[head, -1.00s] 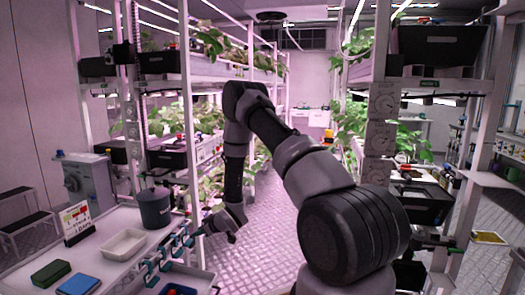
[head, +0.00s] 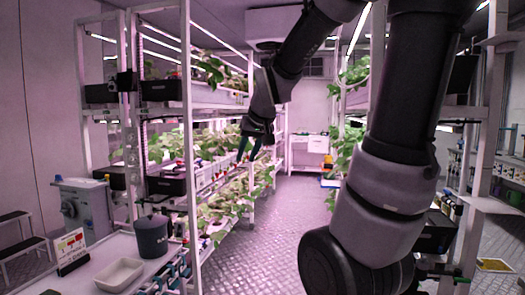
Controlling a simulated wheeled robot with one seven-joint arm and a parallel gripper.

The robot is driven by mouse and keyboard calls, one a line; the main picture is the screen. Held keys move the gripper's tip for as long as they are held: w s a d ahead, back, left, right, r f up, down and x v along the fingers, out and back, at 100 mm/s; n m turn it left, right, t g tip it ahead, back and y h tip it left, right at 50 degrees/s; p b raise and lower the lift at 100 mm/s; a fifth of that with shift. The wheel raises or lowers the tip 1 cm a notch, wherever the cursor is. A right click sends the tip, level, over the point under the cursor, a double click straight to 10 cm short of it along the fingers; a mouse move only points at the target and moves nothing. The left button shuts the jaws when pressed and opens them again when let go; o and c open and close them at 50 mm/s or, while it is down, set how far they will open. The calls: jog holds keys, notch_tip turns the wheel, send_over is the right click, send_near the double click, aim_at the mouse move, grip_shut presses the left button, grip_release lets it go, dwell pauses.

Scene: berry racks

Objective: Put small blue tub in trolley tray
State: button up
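My gripper (head: 248,150) hangs in mid-air over the aisle, in front of the left plant rack. No small blue tub can be made out in the head view. A white open tub (head: 120,275) sits on the pale bench at the lower left, well away from my gripper. A white stand or table (head: 304,148) is at the far end of the aisle; I cannot tell whether it is the trolley.
A dark round pot (head: 152,237), a sign (head: 71,250) and a grey box-shaped device (head: 83,209) are on or by the left bench. Plant racks line both sides. The aisle floor (head: 285,240) between them is clear.

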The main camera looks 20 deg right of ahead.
jog(key=s+a+r+m+y, duration=0.1)
jog(key=s+r+m, duration=0.1)
jog(key=s, duration=1.3)
jog(key=shift+a+r+g+y, duration=0.3)
jog(key=shift+a+r+g, duration=0.1)
jog(key=shift+r, duration=0.25)
jog(key=shift+c, duration=0.3)
